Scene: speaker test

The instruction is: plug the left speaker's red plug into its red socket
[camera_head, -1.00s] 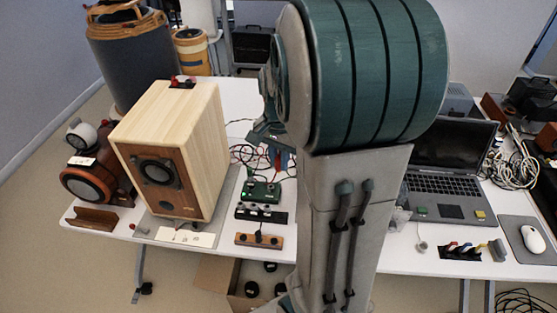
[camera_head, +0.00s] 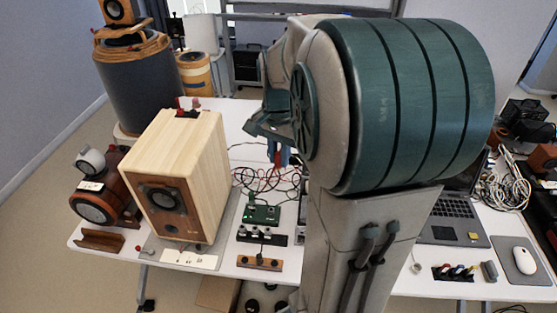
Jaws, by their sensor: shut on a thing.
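The left speaker (camera_head: 172,180), a pale wooden box with a brown front and a dark round cone, stands on the left of the table. Small red and black parts (camera_head: 187,108) show at its top rear edge; I cannot tell whether the red socket is among them. My gripper (camera_head: 280,157) is right of the speaker, above the cables, half hidden by my arm. Its blue fingers are shut on a small red thing, which looks like the red plug (camera_head: 277,160). Most of the plug is hidden.
A green circuit box (camera_head: 262,214) with cables, a black strip (camera_head: 262,237) and a wooden strip (camera_head: 259,263) lie right of the speaker. A laptop (camera_head: 455,220) and mouse (camera_head: 523,260) are at the right. My arm hides the table's middle.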

